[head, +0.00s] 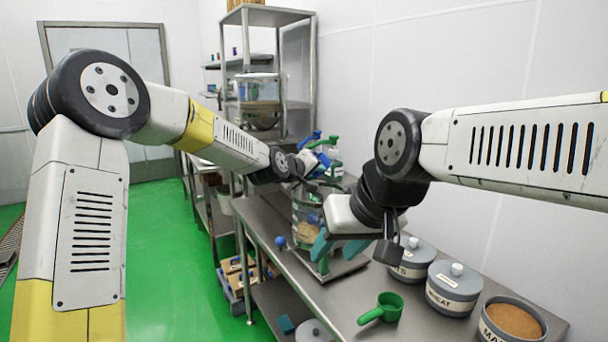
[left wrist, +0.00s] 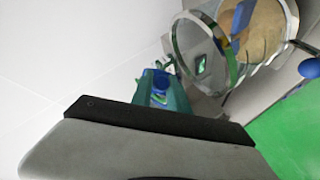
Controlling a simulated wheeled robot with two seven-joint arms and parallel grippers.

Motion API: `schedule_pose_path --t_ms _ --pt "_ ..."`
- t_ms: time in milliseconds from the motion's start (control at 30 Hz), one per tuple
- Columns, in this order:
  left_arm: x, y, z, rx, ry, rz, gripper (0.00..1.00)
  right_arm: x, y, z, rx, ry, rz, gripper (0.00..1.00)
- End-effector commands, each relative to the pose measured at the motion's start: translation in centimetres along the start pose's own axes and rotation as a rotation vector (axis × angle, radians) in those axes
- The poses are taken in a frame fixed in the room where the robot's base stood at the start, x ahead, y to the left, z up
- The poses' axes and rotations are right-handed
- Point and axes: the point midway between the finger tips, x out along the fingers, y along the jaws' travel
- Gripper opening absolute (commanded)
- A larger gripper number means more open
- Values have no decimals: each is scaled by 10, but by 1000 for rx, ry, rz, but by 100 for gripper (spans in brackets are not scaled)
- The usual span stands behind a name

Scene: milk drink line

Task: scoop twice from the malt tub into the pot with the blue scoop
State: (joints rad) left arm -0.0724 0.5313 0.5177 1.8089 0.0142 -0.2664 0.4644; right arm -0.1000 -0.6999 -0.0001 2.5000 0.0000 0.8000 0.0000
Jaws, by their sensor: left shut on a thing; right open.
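The malt tub (head: 488,324), grey with brown powder, stands at the counter's near right end, partly cut off by the frame. The clear glass pot (head: 307,215) stands farther back, partly behind my right gripper. The left wrist view shows tan contents in the pot (left wrist: 197,45). My left gripper (head: 314,165) is above the pot, shut. In the left wrist view its teal fingers close on a small blue part, seemingly the blue scoop (left wrist: 160,86); its bowl cannot be made out. My right gripper (head: 338,247) is open and empty, fingers down, in front of the pot.
A green scoop (head: 384,309) lies on the counter (head: 345,296). The wheat tub (head: 453,290) and another lidded tub (head: 408,262) line the wall side. Bottles with blue and green tops (head: 335,170) stand behind the pot. A steel rack (head: 268,70) is at the back.

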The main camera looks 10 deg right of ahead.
Motion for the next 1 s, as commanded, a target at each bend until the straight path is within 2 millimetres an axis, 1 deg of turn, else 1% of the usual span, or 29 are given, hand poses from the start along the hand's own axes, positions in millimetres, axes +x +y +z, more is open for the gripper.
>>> schedule_pose_path --t_ms 33,300,1000 --pt "0 3 1 29 -1 -12 0 0 0 0 0 0 0 45" --pt "-1 9 -1 162 0 -83 0 0 0 0 0 0 0 45" --pt "-4 20 -7 423 -3 -227 0 0 0 0 0 0 0 45"
